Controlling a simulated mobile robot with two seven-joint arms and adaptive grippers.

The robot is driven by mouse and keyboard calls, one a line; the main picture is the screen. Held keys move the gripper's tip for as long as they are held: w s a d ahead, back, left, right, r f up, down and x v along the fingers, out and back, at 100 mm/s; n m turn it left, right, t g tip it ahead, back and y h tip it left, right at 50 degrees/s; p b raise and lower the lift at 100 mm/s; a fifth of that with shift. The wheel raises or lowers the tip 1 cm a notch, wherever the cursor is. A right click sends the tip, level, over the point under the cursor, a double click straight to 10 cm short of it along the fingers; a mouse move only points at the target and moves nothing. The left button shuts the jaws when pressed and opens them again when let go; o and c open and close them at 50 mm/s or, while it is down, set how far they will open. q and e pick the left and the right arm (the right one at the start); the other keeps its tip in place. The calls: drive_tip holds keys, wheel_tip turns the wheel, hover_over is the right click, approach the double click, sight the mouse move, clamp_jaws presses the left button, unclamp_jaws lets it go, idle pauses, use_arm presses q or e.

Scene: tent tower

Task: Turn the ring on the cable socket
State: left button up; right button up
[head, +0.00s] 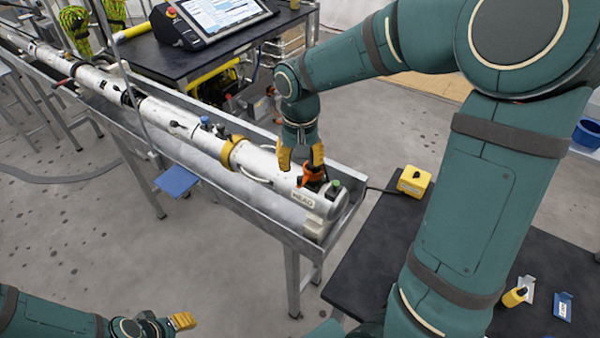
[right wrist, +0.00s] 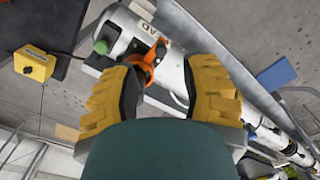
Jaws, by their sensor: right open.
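An orange ring (head: 312,174) sits around the dark cable socket on top of the white cylinder (head: 290,186), near its end marked "HEAD". The ring also shows in the right wrist view (right wrist: 150,66). My right gripper (head: 301,164) points down just above the cylinder, beside the ring in the head view. In the right wrist view its yellow fingers (right wrist: 160,72) are spread, with the ring between and beyond them. Nothing is gripped, and contact with the ring cannot be told. My left gripper (head: 180,320) is low at the left, far from the socket; its opening is unclear.
A green knob (head: 334,183) stands close to the ring on the cylinder's end. The cylinder lies in a long metal trough (head: 275,222). A yellow box (head: 413,181) with a dark cable is on the black table (head: 385,235). A screen (head: 222,14) stands behind the trough.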

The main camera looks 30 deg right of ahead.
wheel_tip(320, 180, up, 6)
idle(0.7)
drive_tip(key=s+a+f+n+y+b, duration=0.1)
drive_tip(key=a+f, duration=0.4)
drive_tip(key=f, duration=0.5)
drive_tip(key=a+f+n+t+y+b, duration=0.1)
drive_tip(key=a+f, duration=0.4)
drive_tip(key=f, duration=0.4)
drive_tip(key=s+a+f+n+y, duration=0.15)
drive_tip(key=a+f, duration=0.35)
drive_tip(key=f, duration=0.5)
drive_tip(key=s+a+f+t+b, duration=0.1)
drive_tip(key=s+a+f, duration=0.2)
drive_tip(key=s+f, duration=0.3)
wheel_tip(320, 180, down, 2)
drive_tip(key=shift+a+f+m, duration=0.1)
drive_tip(key=shift+a+m, duration=0.2)
drive_tip(key=shift+m, duration=0.15)
drive_tip(key=shift+y, duration=0.25)
